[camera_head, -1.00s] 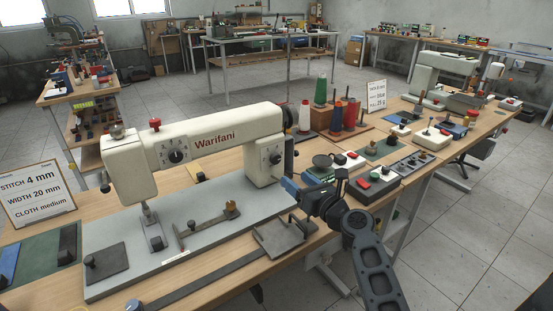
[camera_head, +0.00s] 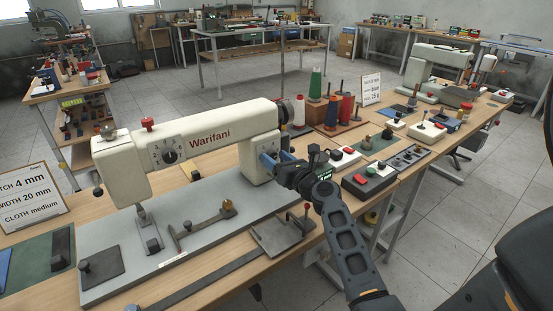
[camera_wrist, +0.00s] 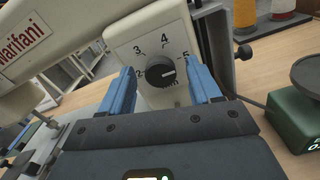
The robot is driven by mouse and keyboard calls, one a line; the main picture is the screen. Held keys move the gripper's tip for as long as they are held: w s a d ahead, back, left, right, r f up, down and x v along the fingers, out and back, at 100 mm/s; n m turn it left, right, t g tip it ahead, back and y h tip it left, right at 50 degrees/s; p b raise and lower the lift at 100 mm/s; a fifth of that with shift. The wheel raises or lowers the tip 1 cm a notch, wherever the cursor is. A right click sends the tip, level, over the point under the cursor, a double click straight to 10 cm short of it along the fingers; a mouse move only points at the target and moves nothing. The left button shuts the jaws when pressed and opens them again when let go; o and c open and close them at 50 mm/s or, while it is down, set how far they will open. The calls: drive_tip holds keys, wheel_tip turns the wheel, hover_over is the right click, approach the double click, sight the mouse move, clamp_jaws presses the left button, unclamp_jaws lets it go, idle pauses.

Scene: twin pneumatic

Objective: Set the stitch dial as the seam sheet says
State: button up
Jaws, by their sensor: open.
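The seam sheet (camera_head: 32,200) stands at the left in the head view and reads "4 mm" on its top line, then "WIDTH 20 mm" and "CLOTH medium". The white Warifani sewing machine (camera_head: 215,142) stands on the bench. In the wrist view, the black stitch dial (camera_wrist: 160,72) sits on the machine's pillar, with 2, 3, 4, 5 and "mm" around it. Its white mark points right, just below the 5. My gripper (camera_head: 277,160) is open at the pillar. Its blue fingers (camera_wrist: 160,90) stand either side of the dial, with gaps; contact is not visible. In the head view my gripper hides this dial.
Another black dial (camera_head: 170,155) is on the machine's head. A box with red and green buttons (camera_head: 368,180), thread cones (camera_head: 318,85) and a second sheet (camera_head: 371,90) lie to the right. In the wrist view, a green device with a dark round plate (camera_wrist: 305,80) stands close at the right.

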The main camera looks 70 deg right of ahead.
drive_tip(key=c, duration=1)
drive_tip(key=shift+c, duration=0.2)
drive_tip(key=n+b, duration=0.1)
drive_tip(key=n, duration=0.4)
drive_tip(key=shift+w+f+n+b, duration=0.1)
drive_tip(key=shift+n+b, duration=0.3)
drive_tip(key=n+b, duration=0.2)
drive_tip(key=n, duration=0.3)
drive_tip(key=shift+a+n, duration=0.15)
drive_tip(key=shift+n, duration=0.25)
drive_tip(key=o, duration=1)
